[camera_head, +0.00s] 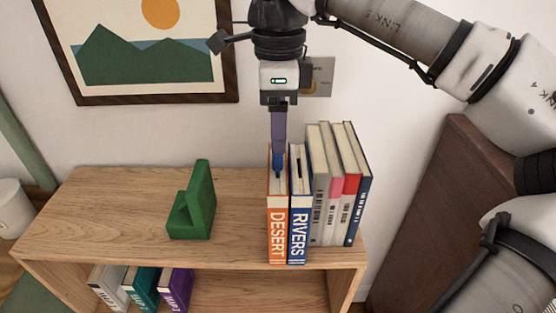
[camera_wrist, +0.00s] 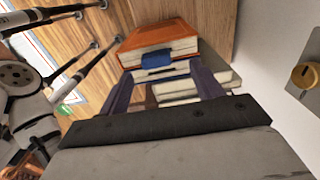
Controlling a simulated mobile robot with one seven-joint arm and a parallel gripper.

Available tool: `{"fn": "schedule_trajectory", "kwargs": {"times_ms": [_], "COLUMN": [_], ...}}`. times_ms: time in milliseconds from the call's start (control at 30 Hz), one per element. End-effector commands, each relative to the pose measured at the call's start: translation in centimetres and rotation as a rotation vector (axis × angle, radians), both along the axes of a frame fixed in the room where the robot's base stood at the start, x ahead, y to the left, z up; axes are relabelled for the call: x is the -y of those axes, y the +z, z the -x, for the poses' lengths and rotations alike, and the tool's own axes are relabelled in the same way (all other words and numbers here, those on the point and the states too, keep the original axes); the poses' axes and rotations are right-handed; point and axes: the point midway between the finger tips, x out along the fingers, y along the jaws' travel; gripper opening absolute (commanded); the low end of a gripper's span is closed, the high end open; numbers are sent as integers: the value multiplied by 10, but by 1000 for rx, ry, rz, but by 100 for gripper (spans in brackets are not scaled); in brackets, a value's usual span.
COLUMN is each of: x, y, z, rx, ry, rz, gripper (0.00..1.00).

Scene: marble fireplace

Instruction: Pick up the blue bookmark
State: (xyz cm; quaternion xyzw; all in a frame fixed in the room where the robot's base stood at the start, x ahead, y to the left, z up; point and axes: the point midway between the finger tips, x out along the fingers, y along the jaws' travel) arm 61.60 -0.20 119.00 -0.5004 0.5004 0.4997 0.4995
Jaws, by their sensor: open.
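The blue bookmark (camera_head: 278,163) sticks up from the top of the orange DESERT book (camera_head: 277,232), which stands upright on the shelf. In the wrist view the bookmark (camera_wrist: 170,57) is a blue tab against the pages of the orange book (camera_wrist: 155,35). My gripper (camera_head: 278,148) points straight down just above the bookmark. Its two purple fingers (camera_wrist: 160,72) are apart, and the tab shows just beyond their tips. I cannot tell whether the fingers touch it. The gripper holds nothing that I can see.
The blue RIVERS book (camera_head: 298,232) stands close against the orange book, with a dark strip at its top. Several more books (camera_head: 335,190) stand to the right. A green bookend (camera_head: 195,205) sits left on the wooden shelf top (camera_head: 110,215). The wall is close behind.

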Motion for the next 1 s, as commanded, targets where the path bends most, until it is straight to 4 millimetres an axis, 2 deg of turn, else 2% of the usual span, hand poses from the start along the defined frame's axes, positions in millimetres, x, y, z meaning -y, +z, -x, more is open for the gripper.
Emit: {"fn": "schedule_trajectory", "kwargs": {"times_ms": [167, 433, 733, 1000], "x": [0, -1, -1, -2], "y": [-12, -49, -55, -55], "z": [2, 6, 6, 6], "rx": [-2, -1, 0, 0], "ry": [-1, 0, 0, 0], "rz": [0, -1, -1, -1], "gripper": [65, 65, 65, 30]}}
